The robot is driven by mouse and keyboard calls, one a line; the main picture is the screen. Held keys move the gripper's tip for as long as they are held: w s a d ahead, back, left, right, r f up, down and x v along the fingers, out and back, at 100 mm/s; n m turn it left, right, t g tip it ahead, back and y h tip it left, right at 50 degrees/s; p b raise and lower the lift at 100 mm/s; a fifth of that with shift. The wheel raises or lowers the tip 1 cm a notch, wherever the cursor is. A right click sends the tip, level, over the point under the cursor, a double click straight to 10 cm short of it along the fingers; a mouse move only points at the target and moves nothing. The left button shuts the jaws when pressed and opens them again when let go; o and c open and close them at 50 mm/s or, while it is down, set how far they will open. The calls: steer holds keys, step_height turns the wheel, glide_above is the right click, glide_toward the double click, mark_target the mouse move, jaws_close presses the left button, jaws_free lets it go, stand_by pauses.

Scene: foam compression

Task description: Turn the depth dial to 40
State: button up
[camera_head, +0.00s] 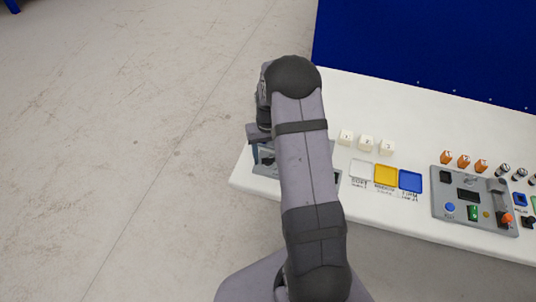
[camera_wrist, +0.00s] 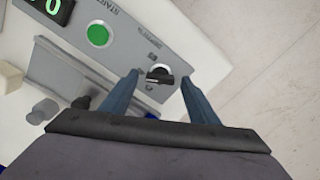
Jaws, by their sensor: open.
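In the wrist view, a grey control panel (camera_wrist: 134,45) lies tilted across the picture. A black knob (camera_wrist: 158,74) with a pale pointer mark sits between my gripper's fingertips (camera_wrist: 160,80), with a gap on each side. My gripper is open and empty. In the head view, my arm hides most of this panel (camera_head: 265,157).
Grey fixture parts (camera_wrist: 44,110) stand at the left. In the head view, white cubes (camera_head: 366,143), coloured trays (camera_head: 385,176) and a second control box (camera_head: 470,200) stand to the right on the white table (camera_head: 410,128).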

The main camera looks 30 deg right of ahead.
mark_target(268, 158)
steer(key=shift+r+b, duration=0.85)
steer(key=shift+r, duration=2.8)
steer(key=shift+w, duration=0.1)
